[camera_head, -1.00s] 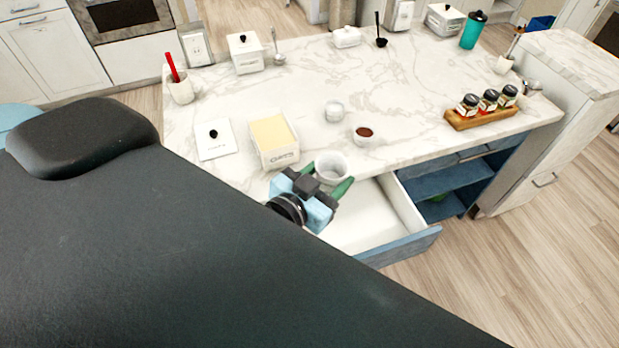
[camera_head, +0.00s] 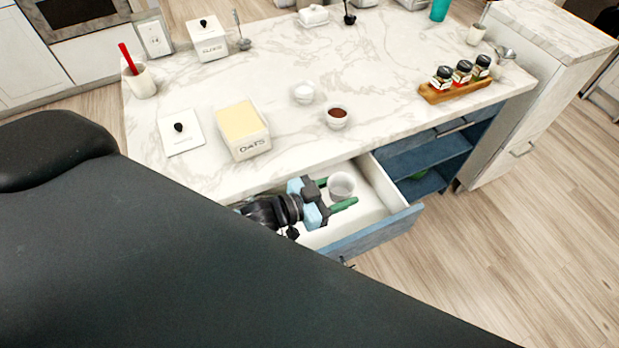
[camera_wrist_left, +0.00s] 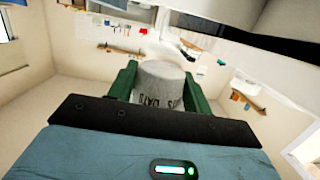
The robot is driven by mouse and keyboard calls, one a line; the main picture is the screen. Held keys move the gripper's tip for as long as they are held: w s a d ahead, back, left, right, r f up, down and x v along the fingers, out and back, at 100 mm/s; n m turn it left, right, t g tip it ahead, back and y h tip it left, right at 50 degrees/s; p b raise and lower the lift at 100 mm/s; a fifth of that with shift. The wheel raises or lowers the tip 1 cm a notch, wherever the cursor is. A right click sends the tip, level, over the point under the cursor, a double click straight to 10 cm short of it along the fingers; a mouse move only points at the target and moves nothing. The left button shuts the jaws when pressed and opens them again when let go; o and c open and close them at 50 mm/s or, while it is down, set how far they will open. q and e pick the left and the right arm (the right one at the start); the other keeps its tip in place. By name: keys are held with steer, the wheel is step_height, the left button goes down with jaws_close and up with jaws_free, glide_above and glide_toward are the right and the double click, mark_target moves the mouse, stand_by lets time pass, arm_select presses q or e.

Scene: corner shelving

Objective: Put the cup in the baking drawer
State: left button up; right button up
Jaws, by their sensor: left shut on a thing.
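The white cup (camera_head: 342,184) is between the green fingers of my left gripper (camera_head: 338,192), which is shut on it. In the head view the cup appears over or inside the open drawer (camera_head: 372,236), which has a blue front and white inside. I cannot tell whether it touches the drawer bottom. In the left wrist view the cup (camera_wrist_left: 160,88) sits between the green fingers, with dark lettering across it. My right gripper is not in view.
The marble counter (camera_head: 290,150) borders the drawer. Open blue shelves (camera_head: 425,160) lie right of the drawer.

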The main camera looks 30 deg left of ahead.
arm_select(q)
step_height(320, 180, down, 9)
steer(key=b, duration=0.1)
steer(key=shift+r, duration=0.2)
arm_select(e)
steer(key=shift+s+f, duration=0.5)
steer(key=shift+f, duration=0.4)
arm_select(q)
steer(key=shift+f, duration=0.1)
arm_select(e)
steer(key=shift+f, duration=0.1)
arm_select(q)
steer(key=shift+f+b, duration=0.4)
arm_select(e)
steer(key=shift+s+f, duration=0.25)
arm_select(q)
steer(key=shift+f, duration=0.15)
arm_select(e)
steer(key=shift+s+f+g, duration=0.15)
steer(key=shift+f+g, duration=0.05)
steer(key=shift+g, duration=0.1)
arm_select(q)
steer(key=o, duration=1)
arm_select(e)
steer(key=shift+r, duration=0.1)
arm_select(q)
steer(key=shift+o, duration=0.2)
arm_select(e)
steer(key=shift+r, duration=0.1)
